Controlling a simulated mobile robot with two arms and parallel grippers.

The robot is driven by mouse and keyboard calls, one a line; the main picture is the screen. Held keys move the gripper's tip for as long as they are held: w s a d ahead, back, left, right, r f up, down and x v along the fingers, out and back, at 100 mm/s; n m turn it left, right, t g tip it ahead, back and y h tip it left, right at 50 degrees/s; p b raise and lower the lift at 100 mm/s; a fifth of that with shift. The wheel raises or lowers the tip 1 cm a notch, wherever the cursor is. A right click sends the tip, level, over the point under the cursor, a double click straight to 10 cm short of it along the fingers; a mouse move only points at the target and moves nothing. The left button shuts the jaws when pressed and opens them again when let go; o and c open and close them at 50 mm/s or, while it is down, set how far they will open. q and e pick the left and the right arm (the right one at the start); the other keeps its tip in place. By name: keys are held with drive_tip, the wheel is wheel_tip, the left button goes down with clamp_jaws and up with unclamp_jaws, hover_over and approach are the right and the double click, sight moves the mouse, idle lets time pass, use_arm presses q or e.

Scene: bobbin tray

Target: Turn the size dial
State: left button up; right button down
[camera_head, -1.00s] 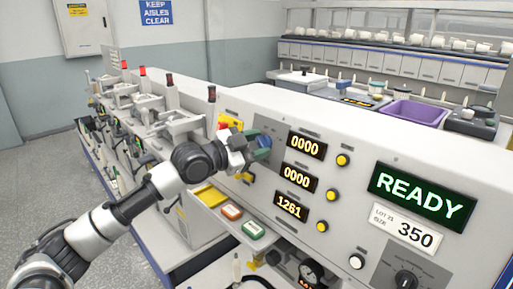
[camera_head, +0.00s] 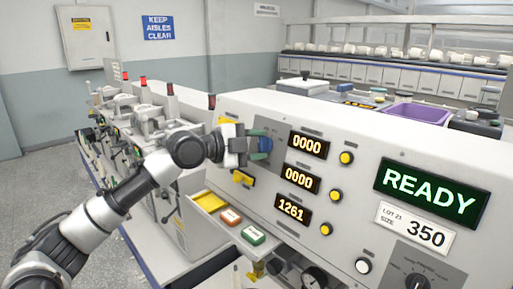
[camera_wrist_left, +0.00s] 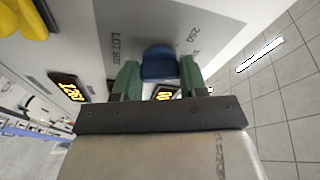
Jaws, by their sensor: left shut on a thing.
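The size dial is a blue knob (camera_head: 265,145) on a grey plate (camera_head: 273,128) at the left end of the machine's front panel. In the left wrist view the knob (camera_wrist_left: 160,62) sits between two green finger pads, with "LOT SIZE" and "250" printed on the plate. My left gripper (camera_head: 258,146) is shut on the knob; it also shows in the left wrist view (camera_wrist_left: 160,80). The fingers hide part of the dial's scale, and the pointer's setting cannot be read. The card (camera_head: 413,230) reads "LOT 21 SIZE 350". My right gripper is not in view.
A green "READY" display (camera_head: 430,192) and counters such as the one reading 1261 (camera_head: 291,208) are on the panel. A black knob (camera_head: 418,283) is at lower right.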

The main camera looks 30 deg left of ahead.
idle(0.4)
use_arm(q)
drive_tip(key=o, duration=0.9)
drive_tip(key=shift+s, duration=0.1)
drive_tip(key=shift+s+a+f+b, duration=0.1)
drive_tip(key=shift+s+a+b, duration=0.2)
drive_tip(key=shift+b, duration=0.05)
drive_tip(key=b+v, duration=0.4)
drive_tip(key=v, duration=0.6)
drive_tip(key=shift+b, duration=0.4)
drive_tip(key=shift+w, duration=0.1)
